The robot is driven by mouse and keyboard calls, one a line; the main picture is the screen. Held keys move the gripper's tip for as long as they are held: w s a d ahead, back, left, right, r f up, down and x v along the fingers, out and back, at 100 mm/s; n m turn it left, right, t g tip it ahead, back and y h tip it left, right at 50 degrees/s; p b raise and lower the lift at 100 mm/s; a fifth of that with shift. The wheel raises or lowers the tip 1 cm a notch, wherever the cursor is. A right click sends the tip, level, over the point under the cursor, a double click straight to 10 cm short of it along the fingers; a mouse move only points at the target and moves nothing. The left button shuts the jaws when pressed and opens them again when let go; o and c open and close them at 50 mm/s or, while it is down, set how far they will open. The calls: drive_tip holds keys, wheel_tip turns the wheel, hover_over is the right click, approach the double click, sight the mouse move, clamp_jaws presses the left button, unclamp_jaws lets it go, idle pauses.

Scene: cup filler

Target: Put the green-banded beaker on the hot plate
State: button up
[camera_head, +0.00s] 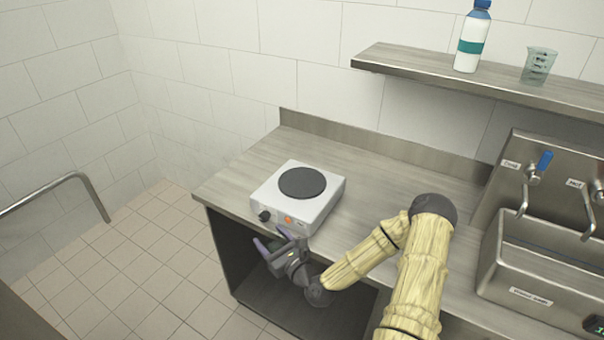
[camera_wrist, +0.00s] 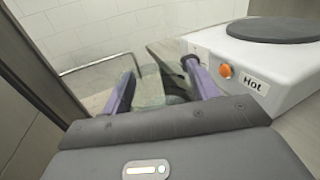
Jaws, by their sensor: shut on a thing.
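The hot plate (camera_head: 318,203) is a white box with a round dark top (camera_head: 302,182), standing on the counter near its front left corner. It fills the right of the wrist view (camera_wrist: 284,70), with a black knob, an orange button and a "Hot" label. My gripper (camera_head: 268,244) is just in front of the hot plate's knob side, at the counter's front edge and lower than the plate's top. Its purple fingers are shut on a see-through beaker (camera_wrist: 150,88), faint in the wrist view. A greenish tint shows between the fingers; the band itself is hard to make out.
A wall shelf (camera_head: 440,68) holds a white bottle (camera_head: 470,45) with a teal band and another clear, marked beaker (camera_head: 538,66). A steel sink with taps (camera_head: 540,270) is at the right. The counter (camera_head: 375,180) behind and right of the hot plate is clear.

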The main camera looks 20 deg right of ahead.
drive_tip(key=shift+a+f, duration=0.2)
drive_tip(key=shift+f, duration=0.2)
drive_tip(key=shift+d+r, duration=0.15)
drive_tip(key=shift+r, duration=0.25)
drive_tip(key=w+d+r+m+h, duration=0.4)
drive_tip(key=d+r+h, duration=0.2)
drive_tip(key=d+r, duration=0.3)
drive_tip(key=w+d+r+m+h, duration=0.4)
drive_tip(key=d+r+h, duration=0.2)
drive_tip(key=d+r, duration=0.2)
drive_tip(key=shift+d+r+g+h, duration=0.4)
drive_tip(key=shift+d, duration=0.35)
